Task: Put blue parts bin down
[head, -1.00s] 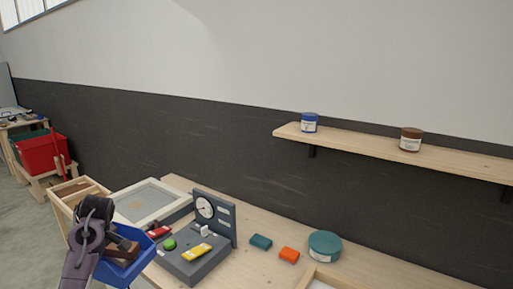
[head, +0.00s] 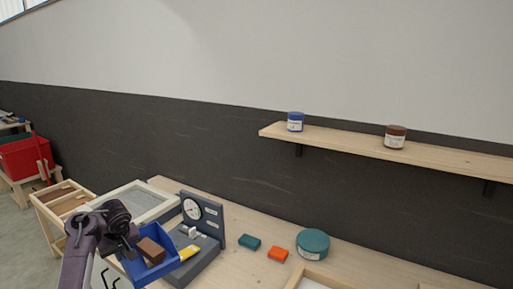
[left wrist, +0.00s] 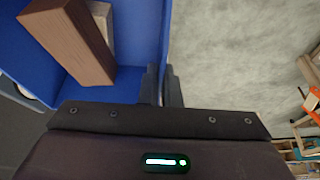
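The blue parts bin (head: 166,271) is held in front of the bench's left part, overlapping the grey gauge fixture (head: 203,262) in the head view. A brown block (head: 151,250) lies in it. The left wrist view shows the bin (left wrist: 40,62) with the brown block (left wrist: 68,38) and a paler block (left wrist: 102,20) beside it. My left gripper (head: 130,250) is at the bin's left side in the head view. In the left wrist view its fingers (left wrist: 161,86) are closed on the bin's wall. The bin's underside is hidden. My right gripper is not in view.
A wooden divided box (head: 62,200) stands left. A wall shelf (head: 350,142) holds two jars. Bare bench lies right of the fixture.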

